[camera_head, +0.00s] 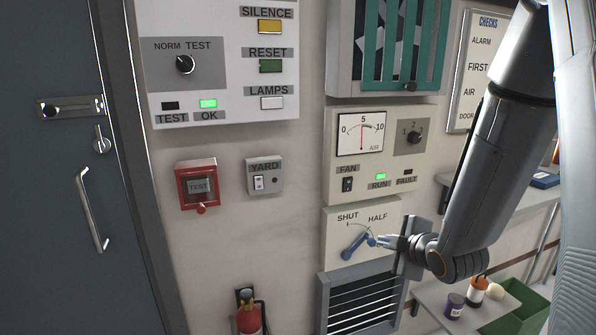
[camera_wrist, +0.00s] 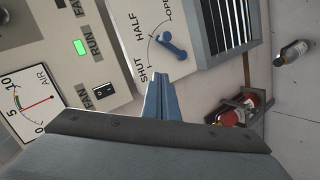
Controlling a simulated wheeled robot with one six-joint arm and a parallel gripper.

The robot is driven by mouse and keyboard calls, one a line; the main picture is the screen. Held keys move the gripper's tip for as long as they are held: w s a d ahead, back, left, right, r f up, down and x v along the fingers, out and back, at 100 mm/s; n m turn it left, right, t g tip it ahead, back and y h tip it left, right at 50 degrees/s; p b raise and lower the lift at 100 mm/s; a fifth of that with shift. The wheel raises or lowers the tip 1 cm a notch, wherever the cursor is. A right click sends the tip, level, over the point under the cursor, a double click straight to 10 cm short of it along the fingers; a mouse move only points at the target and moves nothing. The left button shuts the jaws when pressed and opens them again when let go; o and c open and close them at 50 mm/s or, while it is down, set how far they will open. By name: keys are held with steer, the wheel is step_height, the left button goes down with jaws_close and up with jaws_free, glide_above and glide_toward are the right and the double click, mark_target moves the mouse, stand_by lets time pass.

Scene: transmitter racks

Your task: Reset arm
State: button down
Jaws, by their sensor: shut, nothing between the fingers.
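My gripper (camera_head: 386,241) is in front of the SHUT/HALF plate (camera_head: 338,218), with its fingers together and nothing between them. In the wrist view the closed fingers (camera_wrist: 159,97) point toward the same plate (camera_wrist: 143,60). A blue lever (camera_head: 358,244) is mounted on the plate, just left of the fingertips in the head view. The lever shows whole in the wrist view (camera_wrist: 172,46), apart from the fingers in the picture. Whether the fingertips touch the lever or plate in depth I cannot tell. My arm hides the plate's right side in the head view.
A louvred vent (camera_head: 362,300) is below the plate. The fan panel (camera_head: 372,150) with gauge and switches is above it. A red extinguisher (camera_head: 248,316) stands low on the wall. A shelf (camera_head: 432,300) with a purple cup (camera_head: 455,305) and a green bin (camera_head: 522,308) are at right.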

steer(key=s+a+f+m+g+h, duration=0.1)
steer(key=s+m+g, duration=0.4)
steer(key=s, duration=0.6)
steer(key=s+a+f+m+g, duration=0.2)
steer(key=s+m+g, duration=0.4)
steer(key=s+m, duration=0.4)
steer(key=shift+s+a+m+h, duration=0.3)
steer(key=shift+s+a+h, duration=0.1)
steer(key=shift+s+a, duration=0.2)
